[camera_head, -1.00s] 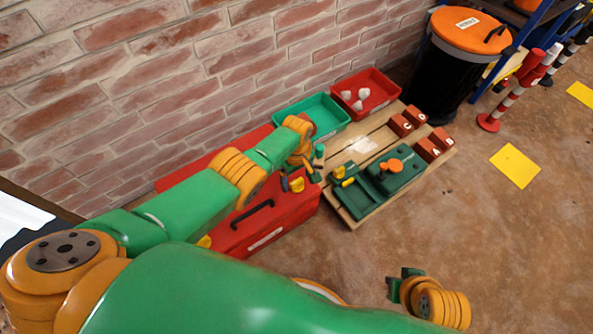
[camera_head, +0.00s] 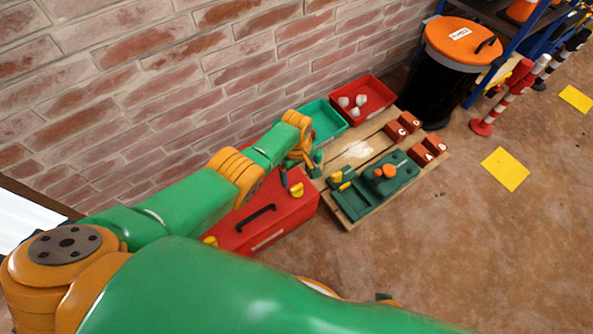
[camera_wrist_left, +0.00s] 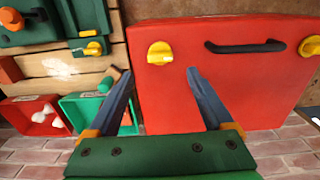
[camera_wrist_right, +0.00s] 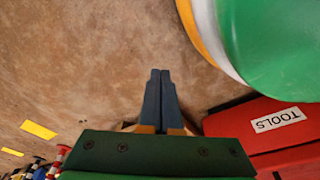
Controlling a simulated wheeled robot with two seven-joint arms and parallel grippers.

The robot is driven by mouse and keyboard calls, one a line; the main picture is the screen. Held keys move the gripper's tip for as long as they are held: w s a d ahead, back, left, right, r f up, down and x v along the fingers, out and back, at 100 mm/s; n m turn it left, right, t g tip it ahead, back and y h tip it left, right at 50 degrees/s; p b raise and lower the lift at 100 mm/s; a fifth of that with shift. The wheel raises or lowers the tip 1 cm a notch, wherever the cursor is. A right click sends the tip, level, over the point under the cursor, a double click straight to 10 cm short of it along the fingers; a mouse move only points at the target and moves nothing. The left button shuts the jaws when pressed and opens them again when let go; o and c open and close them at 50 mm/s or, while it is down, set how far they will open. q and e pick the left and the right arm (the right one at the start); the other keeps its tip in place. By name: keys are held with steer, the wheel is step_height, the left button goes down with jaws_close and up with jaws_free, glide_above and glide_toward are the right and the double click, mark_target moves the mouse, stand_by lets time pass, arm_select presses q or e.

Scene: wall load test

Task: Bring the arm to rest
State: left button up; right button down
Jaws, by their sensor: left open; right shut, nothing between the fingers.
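My left arm reaches in from the left in the head view, and its gripper (camera_head: 312,168) is over the far end of the red toolbox. In the left wrist view the left gripper (camera_wrist_left: 156,76) has its fingers apart with nothing between them, in front of the red toolbox (camera_wrist_left: 235,85). My right gripper shows in the right wrist view (camera_wrist_right: 160,76) with its fingers together and empty, above brown floor. In the head view it is nearly all hidden behind my green arm, with only a small tip showing at the bottom.
The red toolbox (camera_head: 243,228) stands by the brick wall. A pallet (camera_head: 352,222) holds a green fixture (camera_head: 397,180) and several red blocks. Green (camera_head: 325,124) and red (camera_head: 378,93) bins stand behind. A black bin with orange lid (camera_head: 462,42) is farther right.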

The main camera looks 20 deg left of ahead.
arm_select(q)
steer(key=s+a+r+m+p, duration=0.2)
steer(key=s+r+m+p, duration=0.2)
steer(key=s+p, duration=0.7)
steer(key=s+a+r+m+p, duration=0.2)
steer(key=s+r+m+p, duration=0.2)
steer(key=s+p, duration=0.7)
steer(key=s+a+r+m+t+p, duration=0.1)
steer(key=s+r+m+p, duration=0.4)
steer(key=s+p, duration=0.7)
steer(key=shift+s+a+r, duration=0.15)
steer(key=shift+a+r, duration=0.4)
steer(key=shift+a, duration=0.25)
arm_select(e)
steer(key=s+r, duration=0.3)
steer(key=r, duration=0.6)
steer(key=s+d+r, duration=0.1)
steer(key=s+r, duration=0.2)
steer(key=r, duration=0.7)
steer(key=s+r+g, duration=0.1)
steer(key=s+r, duration=0.2)
steer(key=r, duration=0.6)
steer(key=shift+s+d+r, duration=0.15)
steer(key=shift+s+r, duration=0.15)
steer(key=shift+s, duration=0.1)
